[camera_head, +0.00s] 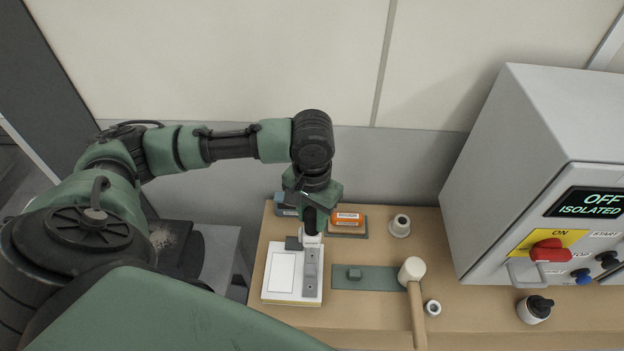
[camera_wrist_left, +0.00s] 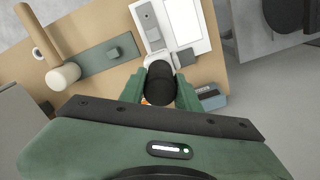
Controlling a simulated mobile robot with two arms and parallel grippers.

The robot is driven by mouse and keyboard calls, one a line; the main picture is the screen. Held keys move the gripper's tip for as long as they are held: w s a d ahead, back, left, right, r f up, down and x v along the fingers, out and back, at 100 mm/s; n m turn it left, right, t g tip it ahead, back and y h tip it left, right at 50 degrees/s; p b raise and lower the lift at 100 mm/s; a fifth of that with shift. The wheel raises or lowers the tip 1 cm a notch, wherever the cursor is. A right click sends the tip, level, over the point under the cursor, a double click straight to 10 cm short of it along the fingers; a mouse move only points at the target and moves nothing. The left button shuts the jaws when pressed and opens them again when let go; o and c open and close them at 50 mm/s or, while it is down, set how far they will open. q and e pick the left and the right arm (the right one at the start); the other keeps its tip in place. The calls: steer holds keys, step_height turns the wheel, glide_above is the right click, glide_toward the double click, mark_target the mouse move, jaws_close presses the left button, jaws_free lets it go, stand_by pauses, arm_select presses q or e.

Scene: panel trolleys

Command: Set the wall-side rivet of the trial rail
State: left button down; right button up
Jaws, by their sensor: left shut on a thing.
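My left gripper (camera_head: 314,207) points down over the far end of a white board (camera_head: 276,297). It is shut on a dark, round-handled tool (camera_wrist_left: 159,80), which stands roughly upright between the green fingers in the left wrist view. A grey strip with small round marks (camera_head: 310,268), perhaps the trial rail, lies along the right side of the board. It also shows in the left wrist view (camera_wrist_left: 150,26). The tool's lower end is near the strip's far end; I cannot tell whether they touch. The rivet itself cannot be made out. My right gripper is not in view.
A mallet (camera_head: 416,305) lies right of a grey-green plate with a small block (camera_head: 385,278). An orange box (camera_head: 348,218), a blue-grey box (camera_head: 284,208) and a white ring-shaped piece (camera_head: 400,225) are near the wall.

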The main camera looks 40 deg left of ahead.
arm_select(q)
steer(key=shift+w+r, duration=0.1)
stand_by(0.3)
steer(key=shift+r, duration=2.95)
